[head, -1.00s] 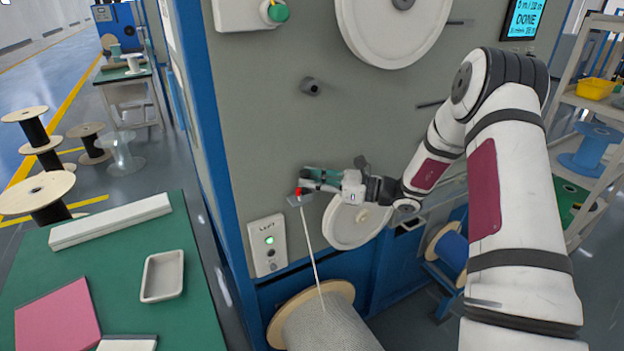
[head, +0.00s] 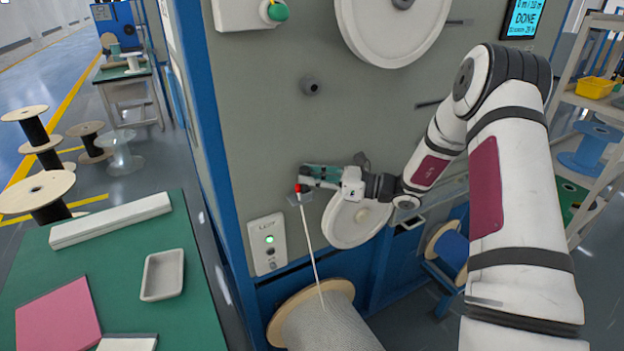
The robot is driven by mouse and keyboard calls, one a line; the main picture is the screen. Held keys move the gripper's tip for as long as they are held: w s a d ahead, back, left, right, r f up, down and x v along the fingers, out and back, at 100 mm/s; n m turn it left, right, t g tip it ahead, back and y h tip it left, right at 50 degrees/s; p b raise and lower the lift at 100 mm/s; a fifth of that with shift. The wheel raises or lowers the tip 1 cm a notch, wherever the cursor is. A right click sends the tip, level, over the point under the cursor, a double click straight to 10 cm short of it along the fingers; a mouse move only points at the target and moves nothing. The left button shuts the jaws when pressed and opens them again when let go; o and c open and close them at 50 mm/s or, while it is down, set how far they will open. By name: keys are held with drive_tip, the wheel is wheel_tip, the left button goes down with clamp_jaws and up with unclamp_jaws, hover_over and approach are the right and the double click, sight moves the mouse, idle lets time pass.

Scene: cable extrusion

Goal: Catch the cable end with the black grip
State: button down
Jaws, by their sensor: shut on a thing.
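The white cable (head: 310,240) runs up from a large wound drum (head: 325,322) to a small bracket on the grey machine panel. Its red-tipped end (head: 298,188) shows at the bracket. My gripper (head: 304,182) is at this end, its dark fingers closed around or right against the red tip. The exact contact is too small to see. A teal part (head: 322,170) shows just behind the fingers. I cannot make out a separate black grip from the dark fingers.
A white wheel (head: 356,222) sits just right of the cable, below my wrist. A control box (head: 268,245) with a green light is to the left. A dark peg (head: 310,86) juts out above. A green table (head: 205,300) stands at the left.

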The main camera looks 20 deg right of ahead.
drive_tip(key=shift+r+p, duration=0.35)
drive_tip(key=shift+r, duration=1.35)
